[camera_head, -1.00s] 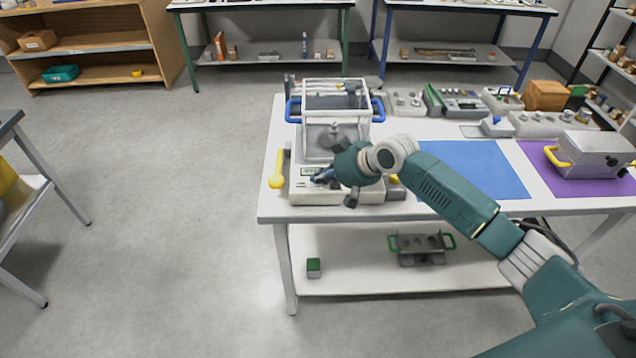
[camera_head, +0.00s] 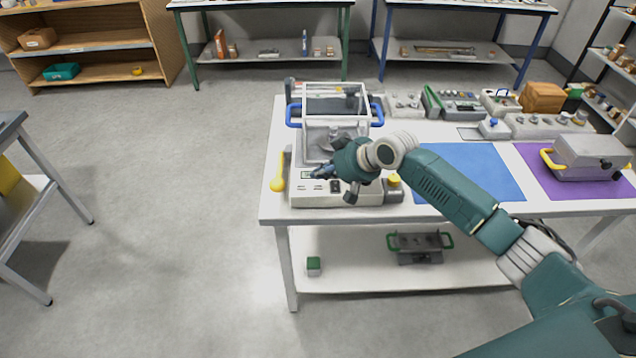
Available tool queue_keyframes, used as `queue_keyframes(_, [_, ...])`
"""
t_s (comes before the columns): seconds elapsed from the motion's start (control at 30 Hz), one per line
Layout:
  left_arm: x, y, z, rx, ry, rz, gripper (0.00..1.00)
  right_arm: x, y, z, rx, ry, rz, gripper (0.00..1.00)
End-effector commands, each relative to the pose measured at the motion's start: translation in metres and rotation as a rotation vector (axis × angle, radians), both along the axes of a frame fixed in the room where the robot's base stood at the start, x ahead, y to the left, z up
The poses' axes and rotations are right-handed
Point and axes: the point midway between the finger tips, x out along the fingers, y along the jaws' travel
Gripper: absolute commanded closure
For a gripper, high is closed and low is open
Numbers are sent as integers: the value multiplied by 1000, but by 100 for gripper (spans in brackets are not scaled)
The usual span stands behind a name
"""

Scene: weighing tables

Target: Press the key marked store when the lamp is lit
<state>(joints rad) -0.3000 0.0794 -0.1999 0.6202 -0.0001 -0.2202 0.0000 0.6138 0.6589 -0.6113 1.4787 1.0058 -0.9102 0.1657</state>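A balance (camera_head: 308,200) with a clear draft shield (camera_head: 320,128) and blue side handles stands at the left end of the white table. Its front panel has a small display and keys; the marks on them are too small to read. My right gripper (camera_head: 322,171) is over the front panel, just before the shield. My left gripper is out of view.
A yellow-handled tool (camera_head: 278,175) lies left of the balance. A blue mat (camera_head: 470,168) lies to the right, then a purple mat (camera_head: 565,188) with a grey case (camera_head: 590,157). Several devices line the table's back.

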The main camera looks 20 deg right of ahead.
Motion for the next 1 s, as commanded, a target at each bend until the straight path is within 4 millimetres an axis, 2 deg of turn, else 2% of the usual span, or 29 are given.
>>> queue_keyframes(0.03, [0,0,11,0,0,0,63,0,0,12,0,0,0,100])
queue_keyframes(0.3, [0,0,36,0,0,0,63,0,0,36,0,0,0,100])
queue_keyframes(1.0, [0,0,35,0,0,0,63,0,0,36,0,0,0,100])
